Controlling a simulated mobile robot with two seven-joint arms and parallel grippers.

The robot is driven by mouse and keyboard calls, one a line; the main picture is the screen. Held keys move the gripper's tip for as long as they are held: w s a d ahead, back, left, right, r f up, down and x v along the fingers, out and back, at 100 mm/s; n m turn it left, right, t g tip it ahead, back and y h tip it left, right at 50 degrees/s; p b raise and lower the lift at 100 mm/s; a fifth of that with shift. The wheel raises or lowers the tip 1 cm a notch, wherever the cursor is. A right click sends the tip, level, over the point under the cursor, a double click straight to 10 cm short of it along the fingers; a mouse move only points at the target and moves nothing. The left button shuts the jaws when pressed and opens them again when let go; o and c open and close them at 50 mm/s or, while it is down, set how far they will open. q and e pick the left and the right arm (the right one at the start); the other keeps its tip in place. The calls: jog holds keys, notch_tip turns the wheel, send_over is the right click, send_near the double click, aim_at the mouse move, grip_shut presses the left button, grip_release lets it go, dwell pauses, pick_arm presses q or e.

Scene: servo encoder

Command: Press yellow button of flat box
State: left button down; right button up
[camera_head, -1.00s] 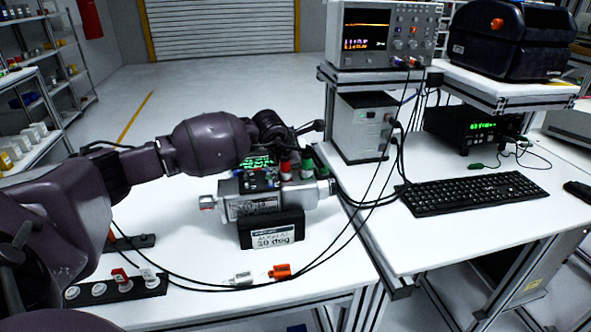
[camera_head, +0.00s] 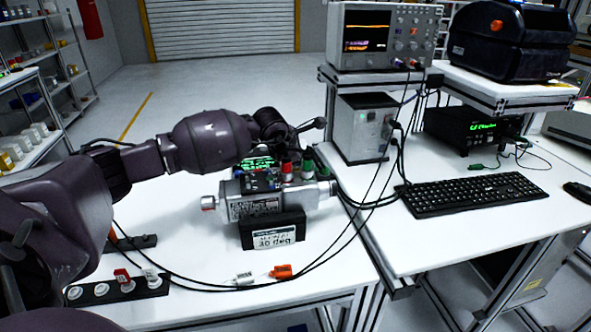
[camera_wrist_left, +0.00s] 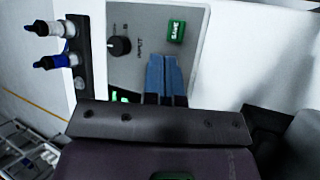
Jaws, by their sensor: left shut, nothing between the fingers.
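The flat box (camera_wrist_left: 133,69) is a grey panel in the left wrist view, with a black knob and a green button (camera_wrist_left: 176,31). I see no yellow button; my fingers cover part of the panel. My left gripper (camera_wrist_left: 164,60) has blue fingers, pressed together and empty, over the panel, left of and below the green button in the picture. I cannot tell whether the tips touch it. In the head view the box is mostly hidden behind my left arm and the motor, with a green display (camera_head: 258,163) showing. My right gripper is not in view.
A silver motor (camera_head: 270,197) rests on a black labelled block (camera_head: 272,232). Red and green terminals stand behind it. Cables run to white and orange plugs (camera_head: 280,271) at the table's front. A row of sockets (camera_head: 115,291) lies at front left. The keyboard (camera_head: 470,193) is right.

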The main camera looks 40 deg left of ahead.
pick_arm(q)
jog(key=shift+r, duration=0.25)
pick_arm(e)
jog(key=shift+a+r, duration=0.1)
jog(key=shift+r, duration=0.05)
pick_arm(q)
jog(key=shift+r+p, duration=0.3)
jog(key=shift+r, duration=0.55)
jog(key=shift+r+p, duration=0.45)
jog(key=shift+r, duration=1.25)
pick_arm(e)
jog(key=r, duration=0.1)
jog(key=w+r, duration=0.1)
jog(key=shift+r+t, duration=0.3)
pick_arm(q)
jog(key=shift+f, duration=0.1)
